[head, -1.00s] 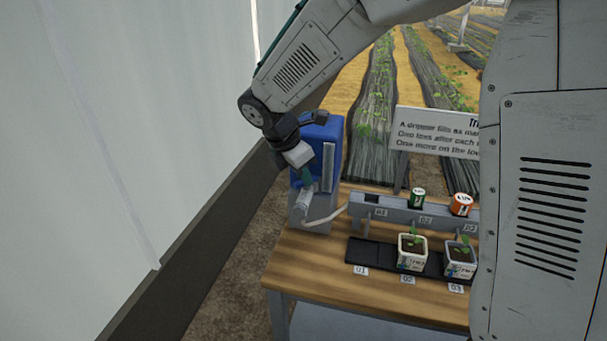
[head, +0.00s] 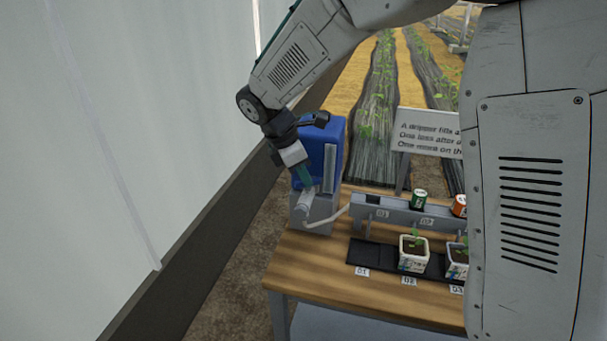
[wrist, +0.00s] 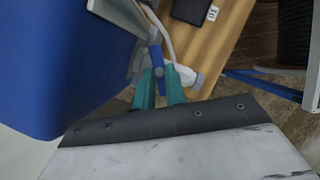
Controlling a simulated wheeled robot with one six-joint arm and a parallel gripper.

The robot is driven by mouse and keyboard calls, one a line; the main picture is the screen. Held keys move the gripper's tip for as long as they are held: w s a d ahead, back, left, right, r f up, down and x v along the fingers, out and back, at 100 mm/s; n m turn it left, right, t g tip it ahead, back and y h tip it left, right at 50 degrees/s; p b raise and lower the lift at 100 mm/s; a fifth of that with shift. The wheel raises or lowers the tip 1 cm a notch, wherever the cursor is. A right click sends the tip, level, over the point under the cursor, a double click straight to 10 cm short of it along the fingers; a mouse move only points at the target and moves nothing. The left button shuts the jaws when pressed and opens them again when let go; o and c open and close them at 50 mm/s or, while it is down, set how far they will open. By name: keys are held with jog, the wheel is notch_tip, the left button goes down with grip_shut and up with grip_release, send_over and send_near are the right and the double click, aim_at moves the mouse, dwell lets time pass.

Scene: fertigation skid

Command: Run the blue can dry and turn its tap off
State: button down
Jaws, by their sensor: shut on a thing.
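The blue can (head: 322,140) stands upright at the table's left end, with a pale level strip (head: 330,168) down its front. It fills the left of the wrist view (wrist: 55,60). Its tap (wrist: 157,56) has a blue lever below the can. My gripper (head: 305,180) reaches down in front of the can, and its teal fingers (wrist: 158,88) are shut on the tap lever. The fingers partly hide the lever, so its exact turn is unclear. The liquid level cannot be read.
Potted seedlings (head: 413,254) stand on a black strip (head: 372,256) in front. A sign (head: 428,132) stands behind. My arm hides the right side. The table's front left is bare.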

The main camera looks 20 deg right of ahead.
jog(key=c, duration=1.4)
grip_release()
jog(key=shift+c, duration=0.2)
jog(key=v, duration=0.8)
jog(key=shift+f, duration=0.1)
